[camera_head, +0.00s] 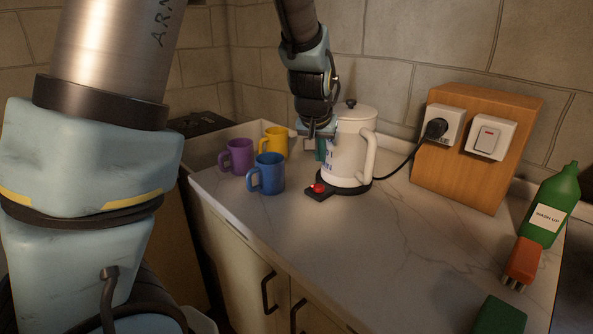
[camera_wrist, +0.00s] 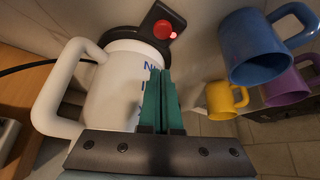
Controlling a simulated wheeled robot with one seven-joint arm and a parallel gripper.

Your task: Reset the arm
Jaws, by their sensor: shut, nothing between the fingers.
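My gripper (camera_wrist: 163,100) is shut and empty, with its green fingers pressed together in the wrist view. In the head view my gripper (camera_head: 320,150) hangs at the left side of a white kettle (camera_head: 345,160), overlapping its edge. I cannot tell whether it touches the kettle. The kettle stands upright on its black base, which has a red button (camera_head: 318,188) that looks lit. The kettle (camera_wrist: 112,92) also shows in the wrist view, just left of the fingers.
Blue (camera_head: 268,175), yellow (camera_head: 274,141) and purple (camera_head: 238,155) mugs stand left of the kettle. A wooden block (camera_head: 465,165) carries a socket with the plug and a switch (camera_head: 490,138). The counter's front middle is clear.

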